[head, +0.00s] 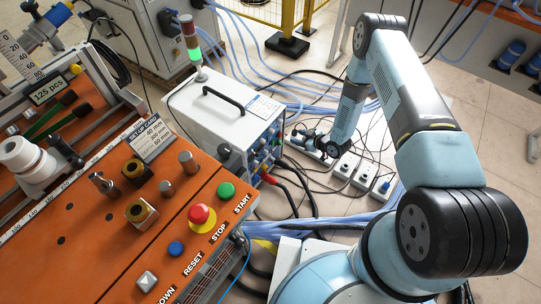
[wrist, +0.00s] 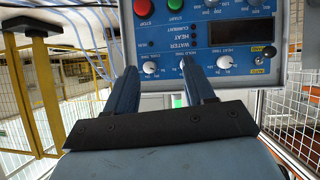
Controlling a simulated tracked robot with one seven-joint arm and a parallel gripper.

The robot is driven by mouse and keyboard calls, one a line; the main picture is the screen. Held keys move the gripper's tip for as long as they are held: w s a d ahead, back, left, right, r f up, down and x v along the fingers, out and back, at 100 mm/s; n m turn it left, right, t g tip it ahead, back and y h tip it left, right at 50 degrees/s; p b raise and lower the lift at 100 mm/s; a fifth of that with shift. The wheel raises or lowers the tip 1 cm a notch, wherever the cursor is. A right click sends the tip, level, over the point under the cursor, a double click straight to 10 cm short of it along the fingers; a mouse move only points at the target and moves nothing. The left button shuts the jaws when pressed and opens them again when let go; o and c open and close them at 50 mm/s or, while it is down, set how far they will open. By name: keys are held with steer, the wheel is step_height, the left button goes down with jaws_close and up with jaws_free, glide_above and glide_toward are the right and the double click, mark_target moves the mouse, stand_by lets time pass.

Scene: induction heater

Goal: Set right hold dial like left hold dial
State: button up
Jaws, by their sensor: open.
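A blue control panel (wrist: 240,60) fills the upper part of the wrist view, with its lettering upside down. The right finger partly covers the hold time dial. I cannot make out the pointer settings or tell which is the left or right hold dial. My gripper (wrist: 160,70) is open and empty, its two blue fingers pointing at the panel; it also shows in the head view (head: 316,145), right of the heater.
The white heater box (head: 218,108) has a black handle on top and its panel on the right side. Cables (head: 290,195) run below it. An orange bench (head: 80,235) with buttons stands at left. The wrist view shows a red button (wrist: 143,8) and green button (wrist: 175,4).

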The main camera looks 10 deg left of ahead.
steer(key=y, duration=0.2)
glide_toward(267, 154)
steer(key=x, duration=0.8)
steer(key=shift+w+a+f, duration=0.15)
steer(key=shift+w, duration=0.05)
